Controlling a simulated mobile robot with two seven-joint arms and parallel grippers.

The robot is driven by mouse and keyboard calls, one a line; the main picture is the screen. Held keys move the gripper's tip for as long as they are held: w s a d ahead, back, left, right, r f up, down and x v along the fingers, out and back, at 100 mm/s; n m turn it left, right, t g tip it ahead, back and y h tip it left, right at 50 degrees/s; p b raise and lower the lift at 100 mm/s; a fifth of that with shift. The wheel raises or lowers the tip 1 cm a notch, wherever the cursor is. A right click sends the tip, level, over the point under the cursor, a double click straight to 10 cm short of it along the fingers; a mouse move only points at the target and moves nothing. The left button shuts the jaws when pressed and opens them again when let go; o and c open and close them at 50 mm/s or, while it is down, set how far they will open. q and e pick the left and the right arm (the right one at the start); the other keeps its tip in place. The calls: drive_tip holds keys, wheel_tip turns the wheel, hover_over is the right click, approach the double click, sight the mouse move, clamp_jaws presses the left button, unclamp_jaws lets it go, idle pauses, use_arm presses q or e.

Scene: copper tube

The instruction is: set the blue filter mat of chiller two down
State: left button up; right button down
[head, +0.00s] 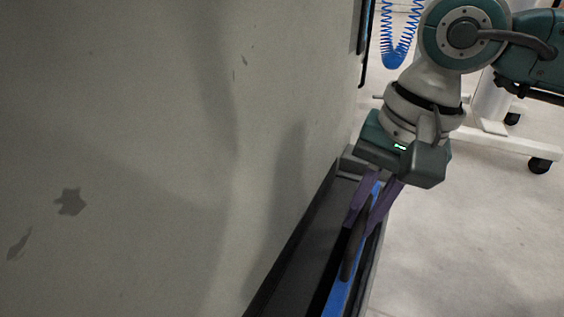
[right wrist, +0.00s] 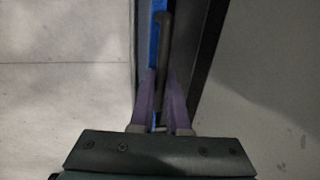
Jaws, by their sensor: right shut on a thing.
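The blue filter mat (head: 339,297) shows as a narrow blue strip in a long dark channel at the foot of a large grey panel. It also shows in the right wrist view (right wrist: 155,40). My right gripper (head: 361,228) reaches down over the channel, its two purple fingers shut on a dark bar (head: 349,258) that lies along the strip. In the right wrist view the bar (right wrist: 164,60) runs between the fingertips, beside the blue. Whether the bar is fixed to the mat, and whether the mat rests on the channel floor, I cannot tell. My left gripper is not in view.
The grey panel (head: 150,150) fills the left of the head view, close beside the channel (head: 290,270). Pale open floor (head: 470,240) lies to the right. A white wheeled stand (head: 505,140) and a blue coiled hose (head: 393,55) are farther back.

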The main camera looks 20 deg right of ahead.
drive_tip(key=shift+w+f, duration=0.1)
drive_tip(key=c, duration=0.9)
unclamp_jaws()
wheel_tip(320, 180, up, 12)
drive_tip(key=s+d+p, duration=0.1)
drive_tip(key=p, duration=0.6)
drive_tip(key=shift+s+d, duration=0.3)
drive_tip(key=shift+s, duration=0.1)
